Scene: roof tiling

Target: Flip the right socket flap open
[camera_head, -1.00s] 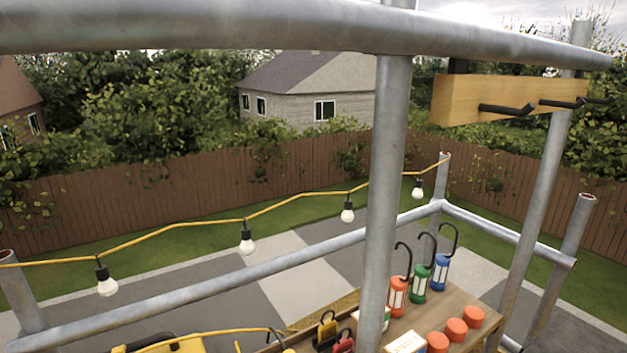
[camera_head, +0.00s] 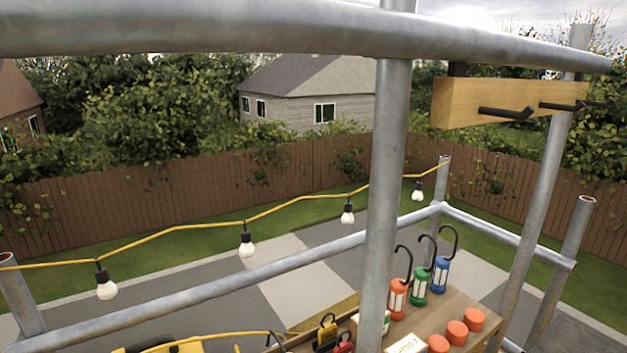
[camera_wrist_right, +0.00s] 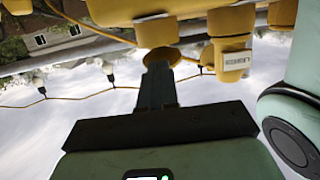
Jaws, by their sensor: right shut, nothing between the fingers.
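In the right wrist view, which looks upside down, my right gripper (camera_wrist_right: 159,75) is shut and empty. Its dark fingertips are at or just below a round yellow piece (camera_wrist_right: 161,57) on the underside of a yellow body (camera_wrist_right: 150,10); I cannot tell if they touch. A yellow cylindrical part with a white label (camera_wrist_right: 234,58) is to the right. I cannot tell which of these yellow parts is the right socket flap, or whether it is open. In the head view, only the top of a yellow unit (camera_head: 185,346) shows at the bottom edge. My left gripper is not in view.
A wooden bench (camera_head: 462,302) holds red, green and blue lanterns (camera_head: 441,272) and orange cylinders (camera_head: 457,332). A steel post (camera_head: 384,190) stands before it. A yellow cable with bulbs (camera_head: 247,244) hangs behind. A hook board (camera_head: 510,100) is at upper right.

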